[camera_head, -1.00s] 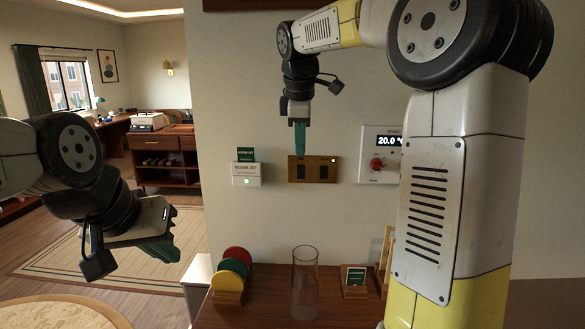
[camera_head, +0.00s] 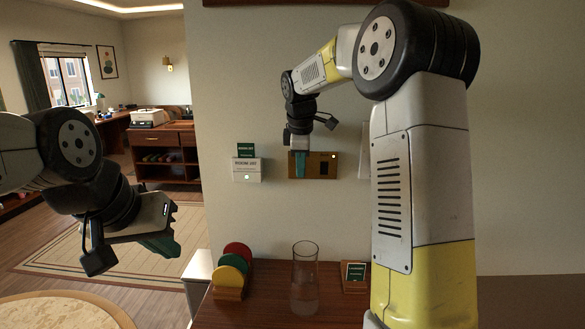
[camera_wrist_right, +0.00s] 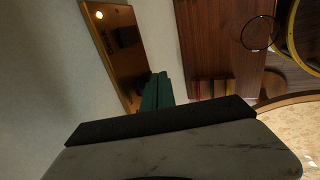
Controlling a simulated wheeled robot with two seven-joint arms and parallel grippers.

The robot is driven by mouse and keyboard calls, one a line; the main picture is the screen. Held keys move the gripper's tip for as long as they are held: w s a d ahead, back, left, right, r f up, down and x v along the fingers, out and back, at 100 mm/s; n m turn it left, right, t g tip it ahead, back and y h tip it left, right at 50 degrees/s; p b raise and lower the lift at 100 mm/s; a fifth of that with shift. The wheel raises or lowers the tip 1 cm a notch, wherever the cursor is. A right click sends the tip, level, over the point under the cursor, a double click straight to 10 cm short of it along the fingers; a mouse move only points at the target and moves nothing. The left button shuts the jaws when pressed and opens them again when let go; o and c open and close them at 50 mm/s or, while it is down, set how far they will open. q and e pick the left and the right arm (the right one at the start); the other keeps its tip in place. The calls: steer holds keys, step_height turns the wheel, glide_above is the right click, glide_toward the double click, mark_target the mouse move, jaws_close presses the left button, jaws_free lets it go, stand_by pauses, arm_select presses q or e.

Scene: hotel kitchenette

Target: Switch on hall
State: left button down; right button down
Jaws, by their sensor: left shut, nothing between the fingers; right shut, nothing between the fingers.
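A brass switch plate (camera_head: 325,174) with dark rockers is on the wall. The right rocker (camera_head: 323,168) is visible, and a small lit dot (camera_head: 333,156) shows at the plate's upper right. My right gripper (camera_head: 300,170) is shut and empty, pointing down in front of the plate's left part, hiding the left rocker. Its green fingers (camera_wrist_right: 155,92) are close to the plate's lower edge in the wrist view; contact cannot be told. My left gripper (camera_head: 163,245) is shut and empty, away from the wall.
A thermostat at the right is mostly behind my right arm.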

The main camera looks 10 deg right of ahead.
steer(key=shift+w, duration=0.1)
steer(key=shift+w+d+f, duration=0.1)
steer(key=shift+w, duration=0.15)
stand_by(0.4)
steer(key=shift+r, duration=0.85)
steer(key=shift+s, duration=0.1)
